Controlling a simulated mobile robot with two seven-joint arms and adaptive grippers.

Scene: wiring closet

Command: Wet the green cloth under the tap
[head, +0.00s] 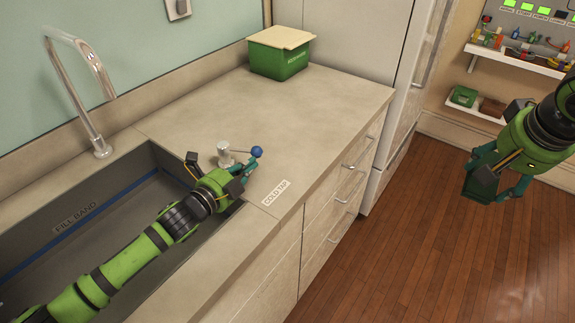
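The tap is a curved chrome spout (82,85) at the back of the dark sink (112,205). Its cold control, a pale post (225,153) with a lever ending in a blue ball (257,152), stands on the counter near a "COLD TAP" label (276,193). My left gripper (251,176) is beside the lever, its fingers looking apart just short of the blue ball; contact cannot be told. My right gripper (494,173) hangs over the floor at the right. A dark green piece shows at its fingers; I cannot tell whether it is the green cloth.
A green bin with a beige lid (279,62) stands at the back of the counter (330,100). The sink has a blue "FILL BAND" line (65,243). Wall shelves (515,60) at upper right hold small items, including a green one (463,96). The middle of the counter is clear.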

